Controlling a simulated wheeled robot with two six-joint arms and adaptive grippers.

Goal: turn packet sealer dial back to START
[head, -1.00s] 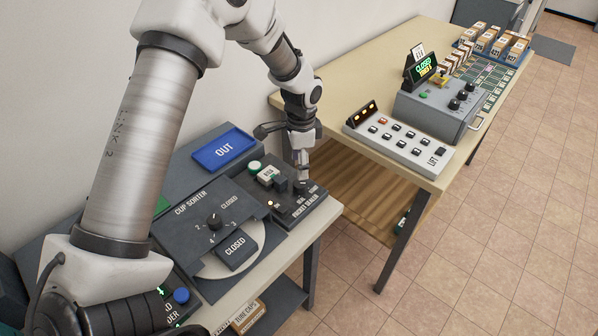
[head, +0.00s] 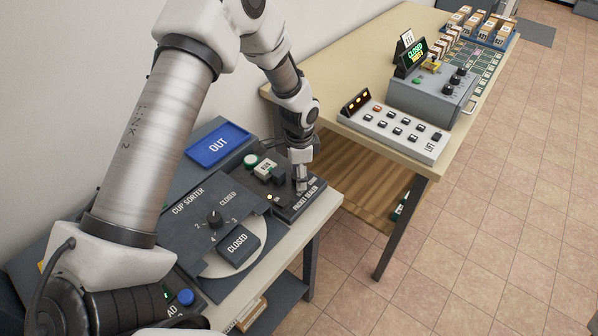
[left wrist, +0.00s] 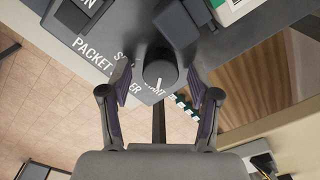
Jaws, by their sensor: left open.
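The packet sealer (head: 283,211) is a dark box at the right end of the near bench, with its name printed along its front edge. Its round dark dial (left wrist: 160,69) shows in the left wrist view, with a white pointer line directed toward the gripper, by partly covered lettering. My left gripper (left wrist: 163,93) is open, with one finger on each side of the dial; I cannot tell whether they touch it. In the head view the gripper (head: 301,184) points down over the sealer's right end and hides the dial. My right gripper is not in view.
The cup sorter (head: 205,223) lies left of the sealer, with a blue OUT tray (head: 219,145) behind. A second table (head: 352,82) carries a button panel (head: 394,130) and a grey control box (head: 432,97). A gap separates the two benches.

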